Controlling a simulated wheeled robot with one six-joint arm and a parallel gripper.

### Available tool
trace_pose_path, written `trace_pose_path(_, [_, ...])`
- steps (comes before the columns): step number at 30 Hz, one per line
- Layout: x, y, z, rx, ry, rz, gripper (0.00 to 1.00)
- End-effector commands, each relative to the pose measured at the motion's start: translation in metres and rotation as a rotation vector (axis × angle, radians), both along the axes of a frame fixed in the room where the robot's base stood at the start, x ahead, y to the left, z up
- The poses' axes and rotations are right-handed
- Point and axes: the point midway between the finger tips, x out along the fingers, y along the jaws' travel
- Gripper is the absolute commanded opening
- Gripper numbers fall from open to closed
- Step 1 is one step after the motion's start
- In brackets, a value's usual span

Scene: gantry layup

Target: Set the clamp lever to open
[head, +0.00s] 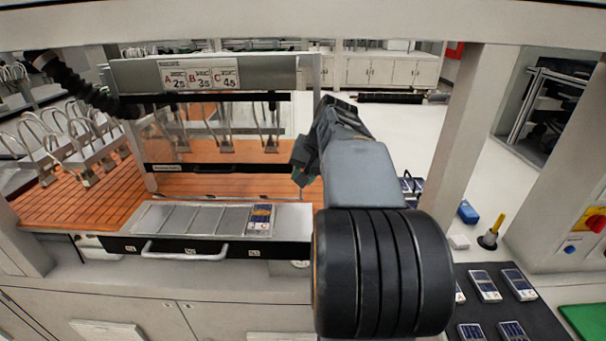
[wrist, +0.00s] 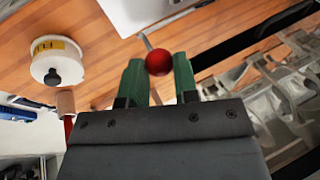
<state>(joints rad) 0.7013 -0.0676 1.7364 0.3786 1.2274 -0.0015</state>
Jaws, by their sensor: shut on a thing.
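The clamp lever shows in the wrist view as a red ball knob (wrist: 158,62) on a thin metal rod. The rod runs up toward a pale metal part at the top edge. My gripper (wrist: 159,68) has its two green fingers on either side of the red knob and is shut on it. In the head view my gripper (head: 302,165) is beside the right end of the glass-fronted station, above the orange slatted bench. The lever is hidden there by my gripper and arm. I cannot tell which position the lever is in.
A white round part with a black knob (wrist: 58,60) stands left of my fingers in the wrist view. A drawer (head: 190,252) with a white handle sticks out below the station.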

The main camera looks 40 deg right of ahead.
Motion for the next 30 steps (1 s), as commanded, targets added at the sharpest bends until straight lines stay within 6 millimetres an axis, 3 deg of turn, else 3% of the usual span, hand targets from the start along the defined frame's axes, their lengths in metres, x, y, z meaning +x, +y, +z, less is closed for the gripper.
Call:
trace_pose_path(9, [0.001,0.002,-0.001,0.005,0.002,0.005,0.0])
trace_pose_path(10, [0.0,0.002,-0.001,0.006,0.002,0.005,0.31])
trace_pose_path(17, [0.0,0.0,-0.001,0.003,0.003,0.001,0.53])
trace_pose_path(25, [-0.001,-0.001,0.0,0.002,0.001,0.0,0.54])
trace_pose_path(30, [-0.008,-0.003,0.017,-0.001,-0.002,-0.002,0.54])
